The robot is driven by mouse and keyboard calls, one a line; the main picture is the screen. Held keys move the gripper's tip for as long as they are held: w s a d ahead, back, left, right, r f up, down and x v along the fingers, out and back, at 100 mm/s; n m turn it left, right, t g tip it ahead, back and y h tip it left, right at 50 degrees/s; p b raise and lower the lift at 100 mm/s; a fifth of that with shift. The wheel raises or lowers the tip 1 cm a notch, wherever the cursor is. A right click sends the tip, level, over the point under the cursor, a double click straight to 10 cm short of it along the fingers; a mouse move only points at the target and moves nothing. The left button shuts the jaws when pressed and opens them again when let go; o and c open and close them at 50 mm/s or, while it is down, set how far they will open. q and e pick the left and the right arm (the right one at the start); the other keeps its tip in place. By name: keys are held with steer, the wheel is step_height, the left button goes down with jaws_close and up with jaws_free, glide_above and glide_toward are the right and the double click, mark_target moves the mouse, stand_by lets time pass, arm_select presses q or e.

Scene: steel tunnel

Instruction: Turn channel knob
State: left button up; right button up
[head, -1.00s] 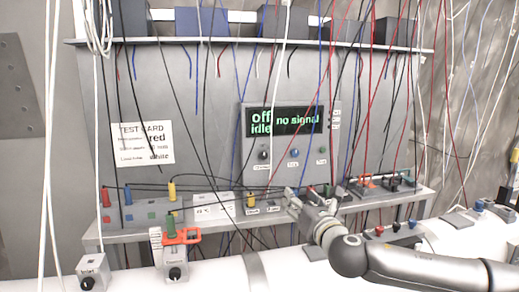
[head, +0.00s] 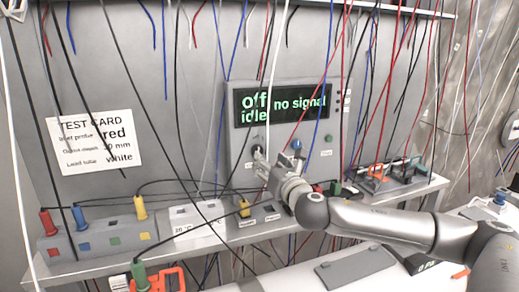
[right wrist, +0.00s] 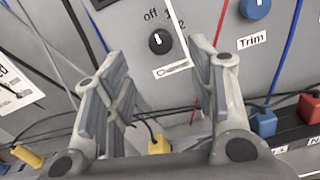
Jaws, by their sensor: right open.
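The channel knob (right wrist: 159,41) is a round black knob with a white mark, on a grey panel below "off", "1" and "2". Its mark seems to point up toward "off". My right gripper (right wrist: 152,70) is open, with a finger on either side of the knob in the right wrist view; nothing is between the fingers, and I cannot tell any contact. In the head view the right gripper (head: 262,160) is at the panel and partly covers the knob. The display (head: 283,102) above reads "off idle" and "no signal". My left gripper is not in view.
The blue Trim knob (right wrist: 255,8) sits right of the channel knob. Many wires hang in front of the panel, including a white one (head: 270,75) close by the gripper. A shelf (head: 100,258) with coloured plugs runs below. A test card (head: 96,143) is at left.

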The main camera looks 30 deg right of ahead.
steer(key=p+x, duration=0.2)
steer(key=x, duration=0.6)
steer(key=shift+p, duration=0.35)
steer(key=shift+f, duration=0.1)
steer(key=c, duration=1)
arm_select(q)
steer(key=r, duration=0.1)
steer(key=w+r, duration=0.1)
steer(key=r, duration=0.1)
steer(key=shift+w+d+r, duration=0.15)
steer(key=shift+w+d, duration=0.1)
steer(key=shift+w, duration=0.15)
arm_select(e)
steer(key=shift+w, duration=0.1)
